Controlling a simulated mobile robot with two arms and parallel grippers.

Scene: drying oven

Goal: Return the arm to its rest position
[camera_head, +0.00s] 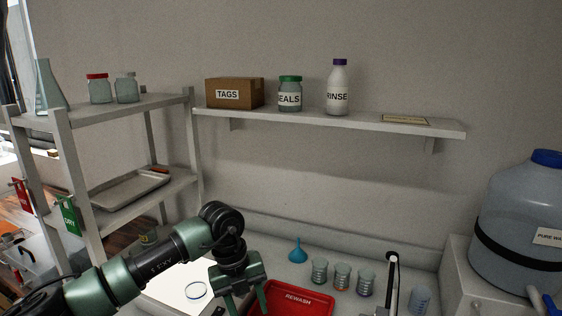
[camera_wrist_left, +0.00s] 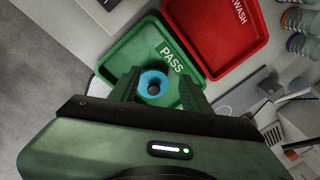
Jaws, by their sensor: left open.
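My left arm comes in from the lower left of the head view. My left gripper (camera_head: 246,303) points down over the bench, with its fingertips close to the bottom edge of the picture. In the left wrist view the gripper (camera_wrist_left: 160,92) is open, its two fingers apart above a green tray marked PASS (camera_wrist_left: 125,55). A blue ring-shaped item (camera_wrist_left: 153,77) with a dark centre shows between the fingers, apparently in the tray; I see no finger closed on it. My right gripper is not in view.
A red REWASH tray (camera_head: 305,301) is beside the gripper. A blue funnel (camera_head: 298,252) and several small beakers (camera_head: 342,275) stand behind it. A rack (camera_head: 62,160) stands left; a wall shelf (camera_head: 350,123) holds containers. A large water bottle (camera_head: 518,220) stands right.

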